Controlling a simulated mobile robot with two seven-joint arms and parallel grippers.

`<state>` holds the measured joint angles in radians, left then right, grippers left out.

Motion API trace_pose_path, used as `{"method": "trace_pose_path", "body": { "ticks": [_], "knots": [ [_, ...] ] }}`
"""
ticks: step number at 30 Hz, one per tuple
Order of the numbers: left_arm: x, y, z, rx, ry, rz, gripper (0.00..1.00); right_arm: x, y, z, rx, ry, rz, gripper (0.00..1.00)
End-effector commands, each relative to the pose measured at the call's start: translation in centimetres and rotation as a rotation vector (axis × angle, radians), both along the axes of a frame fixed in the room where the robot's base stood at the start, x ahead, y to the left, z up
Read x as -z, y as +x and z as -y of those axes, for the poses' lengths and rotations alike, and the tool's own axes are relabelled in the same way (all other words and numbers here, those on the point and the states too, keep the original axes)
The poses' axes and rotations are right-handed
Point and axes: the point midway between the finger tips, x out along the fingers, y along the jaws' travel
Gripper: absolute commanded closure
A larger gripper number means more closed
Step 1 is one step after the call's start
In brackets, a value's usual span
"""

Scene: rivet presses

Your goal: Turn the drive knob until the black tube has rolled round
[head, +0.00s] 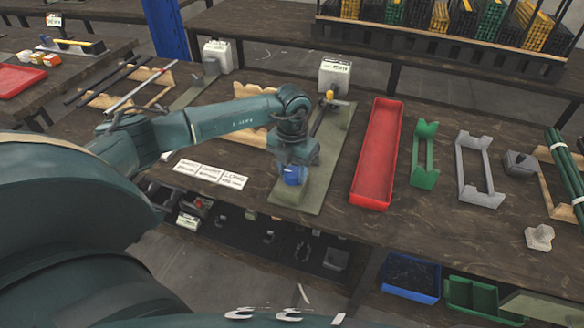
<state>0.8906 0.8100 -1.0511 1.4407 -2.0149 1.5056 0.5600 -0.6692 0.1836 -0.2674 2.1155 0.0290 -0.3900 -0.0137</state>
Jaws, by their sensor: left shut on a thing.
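My left gripper (293,166) reaches in from the left and points down at the front of an olive base plate (313,195). It is shut on a blue knob (293,177), which I take as the drive knob; the gripper hides its upper part. Behind the gripper, a dark tube (319,120) lies lengthwise along the plate, with a yellow piece (329,95) at its far end. The near end of the tube is hidden by my wrist. My right gripper is not in view.
A white labelled box (334,76) stands behind the plate. A red tray (376,160), a green cradle (424,155) and a grey cradle (478,170) lie to the right. Label cards (210,174) lie to the left. Loose rods (140,88) rest on wooden racks at the back left.

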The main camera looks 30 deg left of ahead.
Motion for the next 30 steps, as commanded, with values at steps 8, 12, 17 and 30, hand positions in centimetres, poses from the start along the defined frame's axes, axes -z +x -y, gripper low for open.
{"method": "trace_pose_path", "body": {
  "ticks": [8, 12, 17, 30],
  "knots": [
    [-0.16, 0.03, 0.07, -0.263, -0.001, 0.000, 0.81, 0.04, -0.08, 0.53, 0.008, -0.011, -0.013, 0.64],
    [-0.18, 0.04, 0.05, -0.394, 0.000, 0.000, 0.81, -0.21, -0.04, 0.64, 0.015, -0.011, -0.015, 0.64],
    [-0.20, 0.06, 0.07, -0.531, -0.001, 0.000, 0.81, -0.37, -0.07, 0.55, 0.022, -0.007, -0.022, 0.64],
    [-0.15, 0.11, 0.10, -0.774, 0.000, 0.001, 0.81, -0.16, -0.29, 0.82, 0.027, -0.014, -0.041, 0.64]
  ]
}}
